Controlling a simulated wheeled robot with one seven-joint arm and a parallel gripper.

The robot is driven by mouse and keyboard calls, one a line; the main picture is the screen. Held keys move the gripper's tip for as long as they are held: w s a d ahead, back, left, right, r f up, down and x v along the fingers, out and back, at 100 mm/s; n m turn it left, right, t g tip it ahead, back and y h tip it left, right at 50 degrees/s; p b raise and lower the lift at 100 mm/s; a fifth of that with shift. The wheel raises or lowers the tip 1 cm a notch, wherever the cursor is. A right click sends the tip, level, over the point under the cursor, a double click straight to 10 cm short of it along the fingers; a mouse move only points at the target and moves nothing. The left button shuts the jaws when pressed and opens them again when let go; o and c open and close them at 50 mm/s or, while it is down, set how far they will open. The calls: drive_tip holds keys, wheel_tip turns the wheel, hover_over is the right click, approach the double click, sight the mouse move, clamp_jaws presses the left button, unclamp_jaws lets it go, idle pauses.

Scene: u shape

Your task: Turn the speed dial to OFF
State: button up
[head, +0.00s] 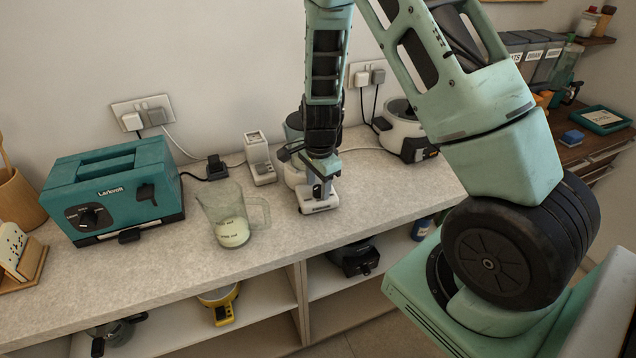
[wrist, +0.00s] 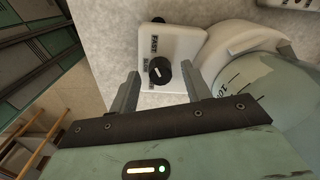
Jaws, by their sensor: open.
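The speed dial (wrist: 160,71) is a black round knob with a pale mark, on the white base (wrist: 180,44) of an appliance. A FAST label shows beside the knob in the wrist view; another label nearer my gripper is too small to read surely. I cannot tell which label the mark points to. My gripper (wrist: 162,78) is open, with one finger on each side of the dial in the picture; whether they touch it is unclear. In the head view my gripper (head: 320,180) is over the white base (head: 320,205), and the dial is mostly hidden.
A pale green rounded vessel (wrist: 262,90) is close on the right in the wrist view. On the counter (head: 130,265) stand a teal toaster (head: 115,190), a glass jug (head: 228,220), a white device (head: 259,160) and a white cooker (head: 402,130).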

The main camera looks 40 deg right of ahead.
drive_tip(key=shift+f, duration=0.15)
drive_tip(key=shift+c, duration=0.3)
drive_tip(key=c, duration=0.9)
drive_tip(key=shift+c, duration=0.2)
